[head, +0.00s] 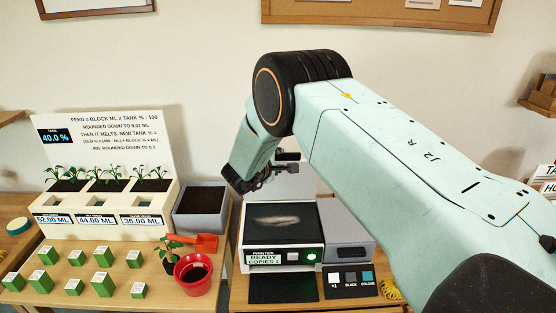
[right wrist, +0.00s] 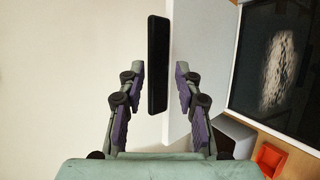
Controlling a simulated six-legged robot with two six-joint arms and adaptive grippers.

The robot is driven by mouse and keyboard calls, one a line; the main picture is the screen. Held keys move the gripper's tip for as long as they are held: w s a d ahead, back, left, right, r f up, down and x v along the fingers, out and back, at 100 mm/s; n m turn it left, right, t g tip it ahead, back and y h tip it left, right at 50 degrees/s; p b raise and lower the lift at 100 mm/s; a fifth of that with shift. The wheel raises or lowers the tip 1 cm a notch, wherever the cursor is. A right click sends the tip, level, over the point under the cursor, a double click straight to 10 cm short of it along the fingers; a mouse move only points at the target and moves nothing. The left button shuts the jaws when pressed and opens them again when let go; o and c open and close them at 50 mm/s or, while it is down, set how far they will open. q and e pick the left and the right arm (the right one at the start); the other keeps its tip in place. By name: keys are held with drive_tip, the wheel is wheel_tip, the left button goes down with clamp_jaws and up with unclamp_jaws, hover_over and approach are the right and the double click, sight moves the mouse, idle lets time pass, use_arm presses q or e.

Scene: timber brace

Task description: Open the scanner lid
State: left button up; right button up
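The printer-scanner (head: 285,257) stands on the bench in the lower middle of the head view. Its lid (head: 304,182) is a pale panel standing raised at the back, partly hidden by my right arm. The dark glass (head: 283,219) is uncovered and bears a pale smudge; it also shows in the right wrist view (right wrist: 275,70). A black bar (right wrist: 158,65), apparently the lid's handle, lies beside the pale lid (right wrist: 198,70). My right gripper (right wrist: 160,70) is open, its fingers either side of the bar with visible gaps. It also shows in the head view (head: 284,168). My left gripper is out of view.
Left of the printer are a red pot (head: 193,274), a red scoop (head: 207,242), a grey bin (head: 203,207), several green blocks (head: 103,284) and a white planter (head: 100,224). A button panel (head: 350,282) lies at the printer's front right.

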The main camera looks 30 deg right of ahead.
drive_tip(key=shift+d+f, duration=0.1)
drive_tip(key=shift+s+a+r, duration=0.2)
drive_tip(key=shift+a, duration=0.1)
drive_tip(key=v, duration=1.1)
drive_tip(key=shift+a, duration=0.15)
